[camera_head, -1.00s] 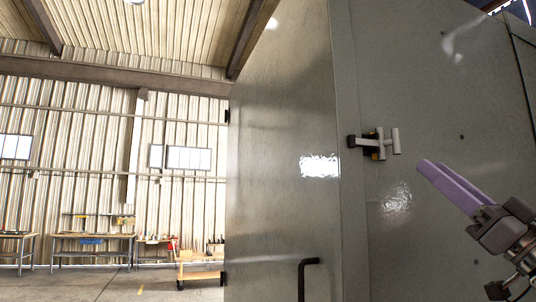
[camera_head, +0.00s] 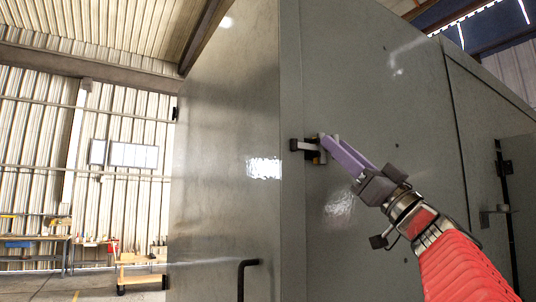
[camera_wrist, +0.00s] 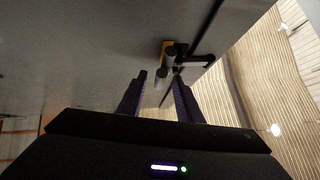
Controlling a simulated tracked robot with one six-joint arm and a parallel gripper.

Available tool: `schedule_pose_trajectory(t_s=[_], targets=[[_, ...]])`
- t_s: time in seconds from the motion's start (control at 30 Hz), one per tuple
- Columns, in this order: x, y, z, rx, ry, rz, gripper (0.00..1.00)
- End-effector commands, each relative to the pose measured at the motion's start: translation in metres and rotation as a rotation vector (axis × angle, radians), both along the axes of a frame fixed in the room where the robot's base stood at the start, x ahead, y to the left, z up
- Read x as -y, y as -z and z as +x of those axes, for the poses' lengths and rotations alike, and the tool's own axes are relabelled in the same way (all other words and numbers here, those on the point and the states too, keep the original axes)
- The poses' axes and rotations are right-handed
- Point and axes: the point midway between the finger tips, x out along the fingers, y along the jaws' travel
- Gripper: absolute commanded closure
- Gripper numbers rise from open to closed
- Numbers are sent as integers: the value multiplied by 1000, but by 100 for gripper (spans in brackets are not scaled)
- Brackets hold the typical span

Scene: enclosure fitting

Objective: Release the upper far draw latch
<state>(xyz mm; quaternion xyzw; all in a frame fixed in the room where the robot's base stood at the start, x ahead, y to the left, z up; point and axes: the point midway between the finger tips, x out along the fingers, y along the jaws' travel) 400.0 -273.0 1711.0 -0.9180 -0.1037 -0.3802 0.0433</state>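The draw latch (camera_head: 308,148) sits on the grey enclosure at the corner beside the large door panel. Its dark hook end points left, and my fingers partly hide its pale handle in the head view. My gripper (camera_head: 328,142) has purple fingers that reach the latch handle from the lower right. In the wrist view the latch (camera_wrist: 174,55) lies just beyond the fingertips. There my gripper (camera_wrist: 160,77) has its two fingers apart, with the handle's rounded end between the tips. I cannot tell whether either finger touches it.
The grey door panel (camera_head: 225,190) has a black bar handle (camera_head: 242,278) low down. Another fitting (camera_head: 495,212) shows on the enclosure's right side. Workbenches (camera_head: 35,245) and a yellow cart (camera_head: 140,270) stand far back left. Bare enclosure wall surrounds the latch.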

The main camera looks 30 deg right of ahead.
Motion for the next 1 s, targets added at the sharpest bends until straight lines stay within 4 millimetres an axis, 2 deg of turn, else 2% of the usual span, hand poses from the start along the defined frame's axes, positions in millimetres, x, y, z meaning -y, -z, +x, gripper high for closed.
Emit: schedule_pose_trajectory(t_s=[0.07,0.5,1.0], targets=[[0,0,0,0,0,0,70],[0,0,0,0,0,0,100],[-1,0,0,0,1,0,100]])
